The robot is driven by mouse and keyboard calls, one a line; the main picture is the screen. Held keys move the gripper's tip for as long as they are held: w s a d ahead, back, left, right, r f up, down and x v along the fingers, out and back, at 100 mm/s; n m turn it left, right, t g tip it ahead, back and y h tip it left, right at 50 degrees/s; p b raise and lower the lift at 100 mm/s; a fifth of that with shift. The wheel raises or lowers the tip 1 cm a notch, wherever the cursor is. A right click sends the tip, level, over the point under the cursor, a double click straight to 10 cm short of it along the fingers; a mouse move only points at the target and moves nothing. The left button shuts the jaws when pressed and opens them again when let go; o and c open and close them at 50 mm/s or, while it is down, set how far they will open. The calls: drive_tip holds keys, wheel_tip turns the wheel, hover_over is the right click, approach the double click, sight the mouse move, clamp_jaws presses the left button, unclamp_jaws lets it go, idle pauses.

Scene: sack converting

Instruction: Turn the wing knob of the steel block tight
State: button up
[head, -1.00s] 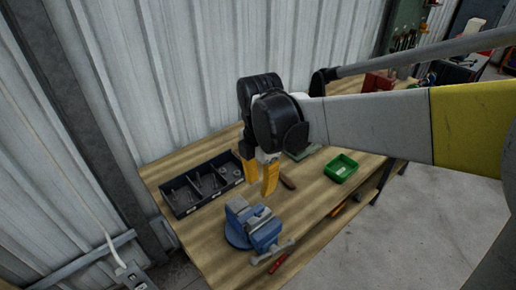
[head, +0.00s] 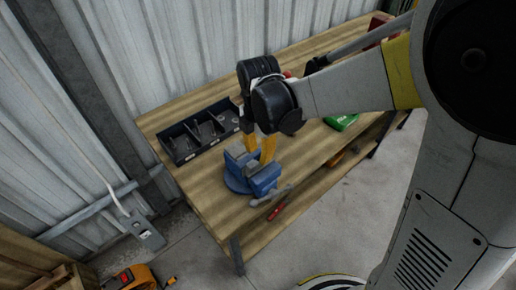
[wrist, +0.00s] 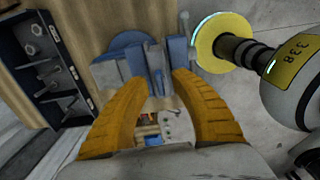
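A blue bench vise (head: 238,181) with grey jaws stands near the front edge of the wooden bench. It also shows in the wrist view (wrist: 107,73), beyond my fingers. My gripper (head: 261,156) points down at the vise, its yellow fingers close behind or over the jaws. In the wrist view my gripper (wrist: 160,82) is open, its fingertips apart with grey and blue vise parts between or beyond them. Contact cannot be told. I cannot tell a separate steel block from the grey jaws, and no wing knob is clearly visible; the fingers hide part of the area.
A dark divided tray (head: 183,150) with metal parts lies left of the vise. A green bin (head: 342,122) is partly hidden behind my arm. A red-handled tool (head: 275,211) lies at the front edge. The corrugated wall (head: 190,50) closes the back. Bare bench lies front left.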

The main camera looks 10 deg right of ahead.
clamp_jaws()
drive_tip(key=shift+m, duration=0.4)
drive_tip(key=m, duration=0.4)
drive_tip(key=shift+m, duration=0.3)
drive_tip(key=m+b, duration=0.1)
drive_tip(key=m, duration=0.5)
drive_tip(key=shift+m, duration=0.3)
drive_tip(key=m, duration=1.1)
drive_tip(key=shift+m, duration=0.4)
